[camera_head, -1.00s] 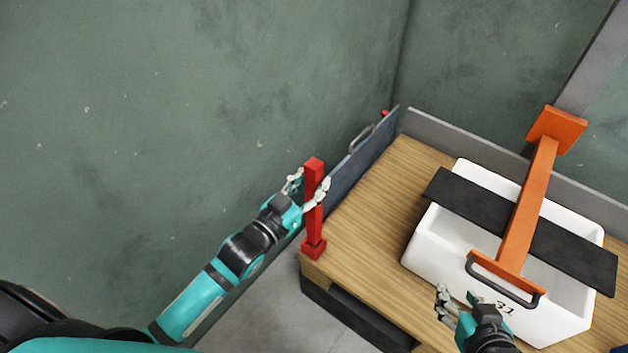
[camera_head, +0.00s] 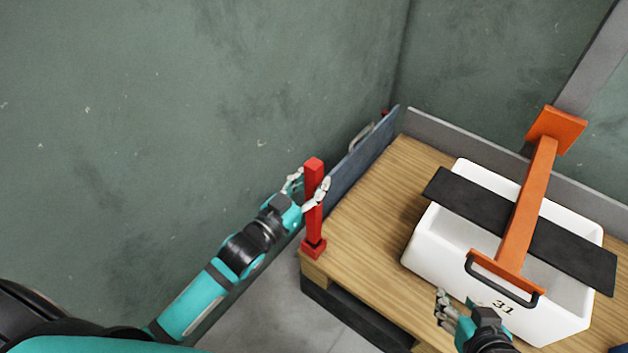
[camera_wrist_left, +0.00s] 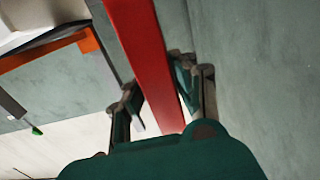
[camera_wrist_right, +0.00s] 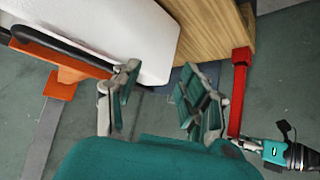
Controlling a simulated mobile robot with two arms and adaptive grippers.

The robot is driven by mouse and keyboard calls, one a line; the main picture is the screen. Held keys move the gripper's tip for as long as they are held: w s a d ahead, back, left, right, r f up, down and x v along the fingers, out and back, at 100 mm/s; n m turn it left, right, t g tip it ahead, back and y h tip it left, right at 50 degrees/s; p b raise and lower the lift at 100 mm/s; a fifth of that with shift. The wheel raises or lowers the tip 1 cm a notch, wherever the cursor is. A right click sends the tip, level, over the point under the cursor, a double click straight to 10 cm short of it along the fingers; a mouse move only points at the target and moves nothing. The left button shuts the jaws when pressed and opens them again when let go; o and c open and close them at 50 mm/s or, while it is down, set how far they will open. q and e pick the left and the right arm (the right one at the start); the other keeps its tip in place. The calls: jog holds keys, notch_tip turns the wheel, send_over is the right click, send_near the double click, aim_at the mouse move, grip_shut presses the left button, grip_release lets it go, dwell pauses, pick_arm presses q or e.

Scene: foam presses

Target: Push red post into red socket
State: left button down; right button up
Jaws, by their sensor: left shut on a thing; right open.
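The red post (camera_head: 313,215) stands upright at the near left corner of the wooden bench. Its foot meets the red socket (camera_head: 313,248) at the corner; I cannot tell how deep it sits. My left gripper (camera_head: 308,190) is shut on the post's upper part, and the post (camera_wrist_left: 145,55) runs between its fingers in the left wrist view. The post (camera_wrist_right: 237,95) and socket (camera_wrist_right: 242,55) also show in the right wrist view. My right gripper (camera_head: 441,303) is open and empty, in front of the white box.
A white box (camera_head: 425,245) marked 31 stands on the wooden bench (camera_head: 365,225), with a black plate (camera_head: 460,194) and an orange press arm (camera_head: 527,205) over it. A blue-grey panel (camera_head: 365,165) lines the bench's left edge. Bare bench lies between post and box.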

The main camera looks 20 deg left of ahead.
jog(key=shift+s+d+f+g, duration=0.25)
jog(key=shift+s+f+g, duration=0.15)
jog(key=shift+s, duration=0.25)
jog(key=shift+s+d+f+g, duration=0.2)
jog(key=shift+s+f+g, duration=0.2)
jog(key=shift+s, duration=0.25)
jog(key=shift+w, duration=0.15)
pick_arm(q)
jog(key=shift+f, duration=0.6)
pick_arm(e)
jog(key=shift+w+a+r+t, duration=0.25)
jog(key=shift+w+r+t, duration=0.15)
jog(key=shift+w, duration=0.25)
jog(key=shift+w+a+r+t, duration=0.2)
jog(key=shift+w+r+t, duration=0.2)
jog(key=shift+w, duration=0.2)
pick_arm(q)
jog(key=shift+f, duration=0.35)
pick_arm(e)
jog(key=shift+w+a+r+t, duration=0.2)
jog(key=shift+w+r+t, duration=0.2)
jog(key=shift+w, duration=0.05)
pick_arm(q)
jog(key=shift+f+b, duration=0.25)
jog(key=shift+b, duration=0.1)
pick_arm(e)
jog(key=shift+w+a+r+t, duration=0.2)
jog(key=shift+w+r+t, duration=0.1)
jog(key=shift+w+r, duration=0.15)
